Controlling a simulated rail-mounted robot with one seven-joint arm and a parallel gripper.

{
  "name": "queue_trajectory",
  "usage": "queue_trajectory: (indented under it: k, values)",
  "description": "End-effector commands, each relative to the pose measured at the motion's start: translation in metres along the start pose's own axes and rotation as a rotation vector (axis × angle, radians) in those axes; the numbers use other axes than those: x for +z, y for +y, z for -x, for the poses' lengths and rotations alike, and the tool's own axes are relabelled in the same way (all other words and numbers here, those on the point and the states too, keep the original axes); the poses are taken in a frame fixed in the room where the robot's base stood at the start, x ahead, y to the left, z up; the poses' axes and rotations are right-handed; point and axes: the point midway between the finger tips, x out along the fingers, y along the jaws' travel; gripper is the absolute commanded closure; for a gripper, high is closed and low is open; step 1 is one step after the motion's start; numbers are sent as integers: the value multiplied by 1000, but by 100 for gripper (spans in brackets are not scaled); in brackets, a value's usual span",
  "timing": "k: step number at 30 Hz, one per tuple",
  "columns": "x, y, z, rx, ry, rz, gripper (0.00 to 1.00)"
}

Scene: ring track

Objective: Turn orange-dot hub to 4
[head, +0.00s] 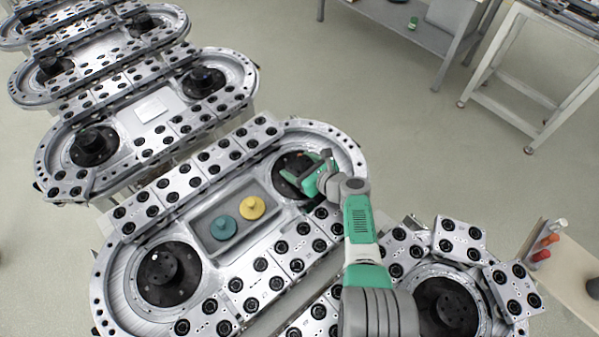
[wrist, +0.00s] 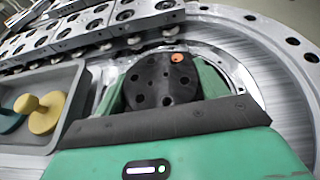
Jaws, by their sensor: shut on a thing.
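The orange-dot hub (wrist: 160,78) is a dark round hub with several holes, and its orange dot (wrist: 178,57) shows at the far right of its top. In the head view the hub (head: 287,166) sits in the upper right end of the nearest oval track, partly covered by my gripper (head: 306,177). In the wrist view the green fingers of my gripper (wrist: 159,88) stand on the hub's left and right sides, shut on it. The near side of the hub is hidden by the gripper body. I cannot make out any numbers around it.
A grey tray (head: 202,217) inside the track holds a teal knobbed piece (head: 223,228) and a yellow one (head: 252,208). Another dark hub (head: 168,273) is at the track's lower left end. Carriages with black rollers (head: 300,247) line the track close to my arm.

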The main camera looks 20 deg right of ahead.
Motion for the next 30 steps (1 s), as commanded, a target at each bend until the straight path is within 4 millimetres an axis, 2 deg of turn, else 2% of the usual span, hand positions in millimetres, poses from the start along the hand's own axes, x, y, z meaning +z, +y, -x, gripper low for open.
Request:
queue_trajectory:
  k: [1,12,30]
  values:
    - [-8,-3,-5,36,-6,19,51]
    - [-9,-2,-6,313,-5,135,51]
    - [-10,-3,-8,539,-7,226,51]
